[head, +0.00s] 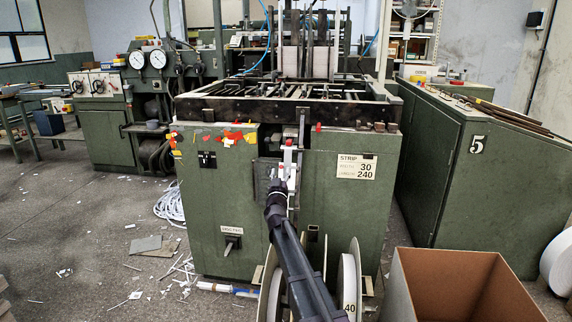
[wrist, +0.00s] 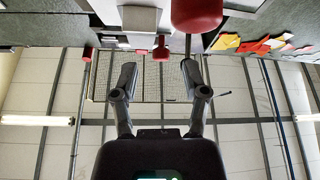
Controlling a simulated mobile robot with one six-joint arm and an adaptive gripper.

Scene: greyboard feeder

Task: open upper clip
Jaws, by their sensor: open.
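On the front of the green machine (head: 215,190), a pale clip mechanism (head: 288,158) with red-tipped parts stands above the end of my arm. Which part is the upper clip is hard to tell. My gripper (head: 279,188) is just below this mechanism and partly blends with it. In the wrist view my gripper (wrist: 158,74) is open, with two dark fingers spread and nothing between them. A small red knob (wrist: 161,51) appears in the gap beyond the fingertips. A large red knob (wrist: 197,12) is nearer the camera at the top edge. Contact is not visible.
A cardboard box (head: 450,285) stands at the lower right. A strip reel (head: 348,285) stands beside my arm at the machine's foot. Colored tags (head: 235,136) hang on the machine's upper left front. Another green cabinet (head: 430,170) stands to the right. Paper scraps litter the left floor.

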